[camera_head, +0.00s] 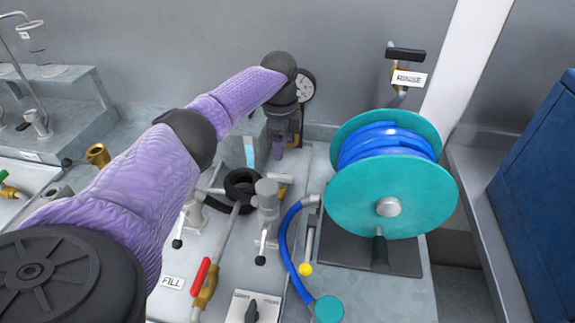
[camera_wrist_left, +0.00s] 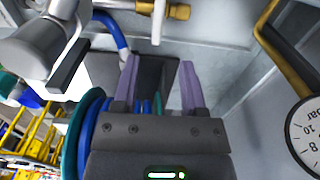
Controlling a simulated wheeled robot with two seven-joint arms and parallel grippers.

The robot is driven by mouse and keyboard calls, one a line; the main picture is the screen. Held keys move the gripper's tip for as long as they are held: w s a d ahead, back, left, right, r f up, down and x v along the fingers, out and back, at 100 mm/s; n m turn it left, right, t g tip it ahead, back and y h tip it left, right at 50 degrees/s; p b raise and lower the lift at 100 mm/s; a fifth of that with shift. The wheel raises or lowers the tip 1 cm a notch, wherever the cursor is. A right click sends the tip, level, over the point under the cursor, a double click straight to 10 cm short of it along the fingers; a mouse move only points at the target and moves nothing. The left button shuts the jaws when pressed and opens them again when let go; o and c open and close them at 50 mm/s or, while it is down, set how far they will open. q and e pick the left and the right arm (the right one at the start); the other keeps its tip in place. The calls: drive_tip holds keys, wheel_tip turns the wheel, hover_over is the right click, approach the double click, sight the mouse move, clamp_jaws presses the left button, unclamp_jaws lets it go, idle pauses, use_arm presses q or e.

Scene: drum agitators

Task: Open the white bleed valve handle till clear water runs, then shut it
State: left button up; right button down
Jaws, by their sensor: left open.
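The white bleed valve handle (camera_wrist_left: 159,22) shows in the left wrist view as a slim white bar near the top edge. It hangs from a brass valve body (camera_wrist_left: 178,11). My left gripper (camera_wrist_left: 158,75) is open and empty, with its two purple fingers apart. The handle lies beyond the fingertips, in line with the gap between them, and does not appear to be held. In the head view my left gripper (camera_head: 279,145) points down behind the grey fittings, and I cannot make out the white handle there. I see no running water. My right gripper is not in view.
A teal reel (camera_head: 390,205) with blue hose stands to the right. A pressure gauge (camera_head: 306,86) sits behind my left wrist. A grey upright fitting (camera_head: 267,205), a black ring (camera_head: 241,186) and a red-handled valve (camera_head: 202,280) crowd the bench. A RINSE lever (camera_head: 405,55) is at the back.

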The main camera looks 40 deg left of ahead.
sight(280, 175)
use_arm(q)
wheel_tip(280, 175, down, 8)
drive_tip(key=shift+s+f+b, duration=0.15)
drive_tip(key=shift+f+b, duration=0.1)
drive_tip(key=shift+b, duration=1)
clamp_jaws()
